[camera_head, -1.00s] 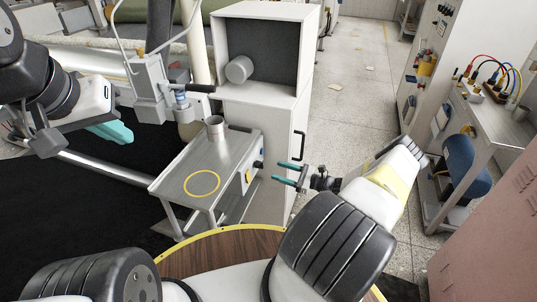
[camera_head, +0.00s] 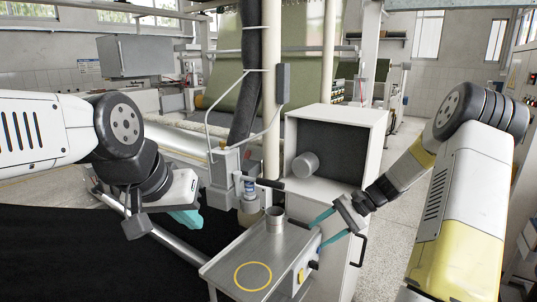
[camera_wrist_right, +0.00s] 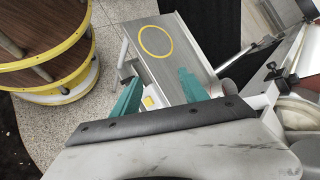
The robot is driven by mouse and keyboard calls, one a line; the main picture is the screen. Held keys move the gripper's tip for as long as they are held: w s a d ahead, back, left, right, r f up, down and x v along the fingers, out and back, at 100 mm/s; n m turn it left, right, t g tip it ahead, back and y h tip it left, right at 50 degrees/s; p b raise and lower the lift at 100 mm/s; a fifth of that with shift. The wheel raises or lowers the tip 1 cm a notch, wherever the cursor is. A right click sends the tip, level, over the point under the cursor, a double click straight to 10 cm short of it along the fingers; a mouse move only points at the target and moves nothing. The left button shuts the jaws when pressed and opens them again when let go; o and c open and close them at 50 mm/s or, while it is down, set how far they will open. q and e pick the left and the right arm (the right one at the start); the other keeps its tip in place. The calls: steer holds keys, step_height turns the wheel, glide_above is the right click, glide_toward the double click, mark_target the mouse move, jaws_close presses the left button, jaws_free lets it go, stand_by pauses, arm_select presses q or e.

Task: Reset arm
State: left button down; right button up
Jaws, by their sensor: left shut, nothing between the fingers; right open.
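My left gripper (camera_head: 186,218) has teal fingers, closed together and empty, hanging at the left over the dark area. My right gripper (camera_head: 327,229) is open and empty. Its two teal fingers point left, in front of the white cabinet and close to the right edge of the small metal table (camera_head: 228,266). The right wrist view shows the same open fingers (camera_wrist_right: 160,90) with the table beyond them. A metal cup (camera_head: 275,220) stands upright on the table, behind a yellow ring mark (camera_head: 253,276).
A white cabinet (camera_head: 375,135) stands behind the table, with a grey cylinder (camera_head: 305,165) lying in its open top compartment. A black handle is on its front. A machine with a roll of green fabric (camera_head: 285,70) is behind. Round wooden tiers (camera_wrist_right: 45,35) with yellow rims show in the wrist view.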

steer(key=s+a+r+n+t+h, duration=0.2)
steer(key=s+r+n+t+h, duration=0.4)
steer(key=s+r, duration=1.5)
steer(key=s+n+h, duration=0.1)
steer(key=s+n, duration=0.1)
steer(key=n, duration=0.1)
steer(key=shift+s+a+r+n+h, duration=0.15)
steer(key=shift+r+n+h, duration=0.1)
steer(key=shift+n+h, duration=0.05)
